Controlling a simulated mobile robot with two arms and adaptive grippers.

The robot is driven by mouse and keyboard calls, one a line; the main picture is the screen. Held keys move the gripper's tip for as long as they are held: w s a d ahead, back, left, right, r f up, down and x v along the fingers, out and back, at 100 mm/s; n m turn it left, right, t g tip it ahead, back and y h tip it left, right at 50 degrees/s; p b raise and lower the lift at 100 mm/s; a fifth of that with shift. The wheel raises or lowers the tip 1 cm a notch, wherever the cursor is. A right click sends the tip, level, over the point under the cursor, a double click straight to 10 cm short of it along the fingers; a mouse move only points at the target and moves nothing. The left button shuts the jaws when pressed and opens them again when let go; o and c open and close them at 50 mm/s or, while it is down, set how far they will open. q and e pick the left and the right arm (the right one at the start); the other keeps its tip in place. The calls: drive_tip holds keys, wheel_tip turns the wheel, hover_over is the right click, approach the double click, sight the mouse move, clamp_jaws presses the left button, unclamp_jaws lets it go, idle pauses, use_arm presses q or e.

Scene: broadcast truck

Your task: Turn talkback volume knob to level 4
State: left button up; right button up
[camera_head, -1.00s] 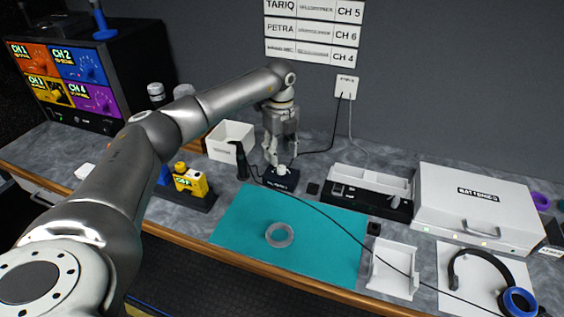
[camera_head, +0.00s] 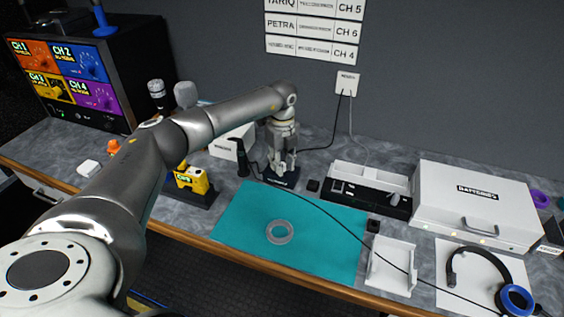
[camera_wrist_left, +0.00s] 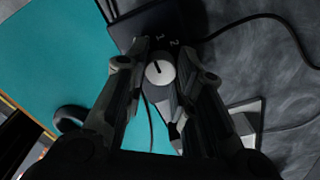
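The talkback volume knob (camera_wrist_left: 160,74) is round and light grey with a dark pointer line. It sits on a dark box (camera_head: 282,179) behind the teal mat. The wrist view shows the digits 1 and 2 beside the knob, and the line points roughly toward the 1. Other digits are hidden. My left gripper (camera_head: 281,172) points down over the box. In the wrist view its two fingers (camera_wrist_left: 164,66) stand on either side of the knob and appear to touch it. My right gripper is in no view.
A black handset (camera_head: 242,160) stands left of the box, and a cable runs from there across the teal mat (camera_head: 240,225). A yellow pack (camera_head: 192,180) is to the left. A black-and-white tray (camera_head: 370,190) and a battery case (camera_head: 480,207) are to the right.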

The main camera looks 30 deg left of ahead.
use_arm(q)
clamp_jaws()
drive_tip(key=shift+m, duration=0.3)
drive_tip(key=m+b, duration=0.1)
drive_tip(key=m, duration=0.2)
drive_tip(key=shift+m, duration=0.4)
drive_tip(key=m+b, duration=0.1)
drive_tip(key=m, duration=0.2)
drive_tip(key=shift+m, duration=0.3)
drive_tip(key=m, duration=0.3)
drive_tip(key=shift+m+b, duration=0.4)
drive_tip(key=m+b, duration=0.1)
drive_tip(key=m, duration=0.5)
drive_tip(key=shift+a, duration=0.15)
drive_tip(key=m+b, duration=0.1)
drive_tip(key=m, duration=0.5)
